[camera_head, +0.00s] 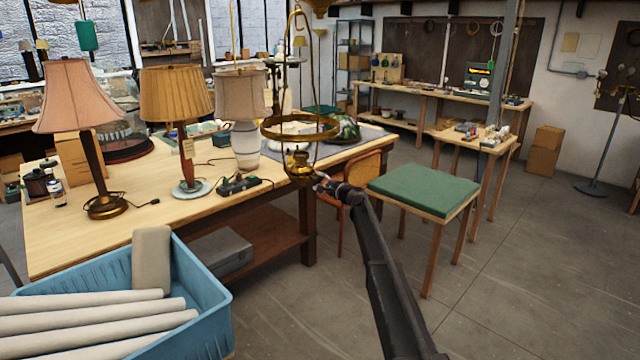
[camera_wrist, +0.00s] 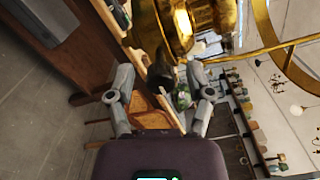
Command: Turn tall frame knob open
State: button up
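The tall brass frame (camera_head: 299,127) hangs at the near right corner of the workbench, with a wide ring and thin curved side rods. Its brass lower body (camera_head: 299,168) also fills the top of the wrist view (camera_wrist: 180,30). A small dark knob (camera_wrist: 160,73) sticks out from that body toward my gripper. My gripper (camera_head: 324,186) is at the lower right of the body. In the wrist view my gripper (camera_wrist: 160,78) has its fingers apart on either side of the knob, with visible gaps. The head view is too small to show the knob clearly.
The workbench (camera_head: 90,235) holds a pink-shaded lamp (camera_head: 78,95), a pleated yellow lamp (camera_head: 177,95) and a pale-shaded lamp (camera_head: 242,97). A blue bin (camera_head: 215,315) with rolls stands at the front left. A green-topped stool (camera_head: 422,190) stands right of my arm. Floor is clear at right.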

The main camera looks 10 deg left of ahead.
jog(key=shift+s+d, duration=0.1)
jog(key=v, duration=1.1)
jog(key=shift+s+d, duration=0.25)
jog(key=shift+d, duration=0.05)
jog(key=shift+s, duration=0.1)
jog(key=s+d+f+n+g+h, duration=0.2)
jog(key=s+f+n, duration=0.15)
jog(key=s, duration=0.45)
jog(key=s+d+f+n+g+h, duration=0.1)
jog(key=s+d+f+n+g, duration=0.2)
jog(key=s, duration=0.5)
jog(key=s+d+f+n+g+h, duration=0.1)
jog(key=s+d+f+n+h, duration=0.1)
jog(key=s+f, duration=0.5)
jog(key=s+d+f+n+g+h, duration=0.1)
jog(key=s+d+h, duration=0.2)
jog(key=s, duration=0.6)
jog(key=s+d+f+n+g+h, duration=0.1)
jog(key=s+d+f+g+h, duration=0.1)
jog(key=s+d, duration=0.5)
jog(key=s+d+f+n+g+h, duration=0.1)
jog(key=s+d+h, duration=0.3)
jog(key=s, duration=0.6)
jog(key=shift+s+d+f+g, duration=0.4)
jog(key=shift+d+f+g, duration=0.1)
jog(key=shift+d, duration=0.45)
